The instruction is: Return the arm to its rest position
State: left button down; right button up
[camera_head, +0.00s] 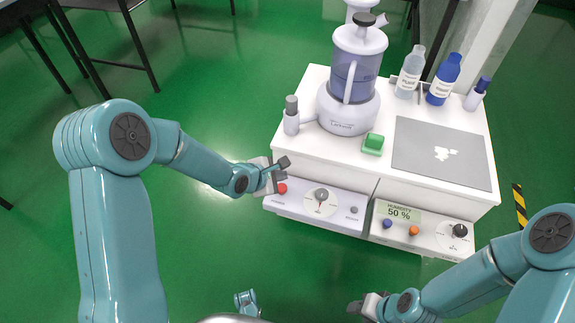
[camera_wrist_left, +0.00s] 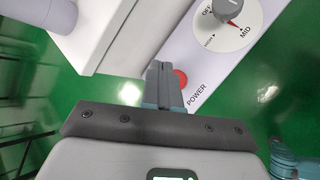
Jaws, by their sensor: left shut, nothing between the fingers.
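My left gripper (camera_head: 283,168) is at the front left of the white bench, just above the red power button (camera_head: 282,188). Its fingers are shut with nothing between them. In the left wrist view the shut fingers (camera_wrist_left: 164,82) point at the bench front and partly cover the red button (camera_wrist_left: 182,78). I cannot tell whether they touch it. My right gripper (camera_head: 363,305) is low at the bottom right, in front of the bench and apart from it. Its fingers are too small to tell open or shut.
The left panel has a dial (camera_head: 321,196) with its pointer near MID. The right panel has a humidity display (camera_head: 399,212) and knobs. A blender-like device (camera_head: 351,90), a green block (camera_head: 373,144), a grey mat (camera_head: 440,152) and bottles (camera_head: 410,72) stand on the bench.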

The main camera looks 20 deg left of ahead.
pick_arm(q)
jog(key=s+d+f+m+g, duration=0.1)
jog(key=s+f+m+g, duration=0.2)
jog(key=s+f+m, duration=0.45)
jog(key=s+d+f+m+g, duration=0.2)
jog(key=s+m, duration=0.3)
jog(key=s, duration=0.5)
jog(key=s+d+f+m+g, duration=0.1)
jog(key=s+f+m+g, duration=0.25)
jog(key=s+m, duration=0.4)
notch_tip(320, 180, up, 30)
jog(key=s+p, duration=0.1)
jog(key=p, duration=3)
jog(key=shift+s+d+t, duration=0.2)
jog(key=shift+d+t, duration=0.05)
jog(key=shift+t, duration=0.1)
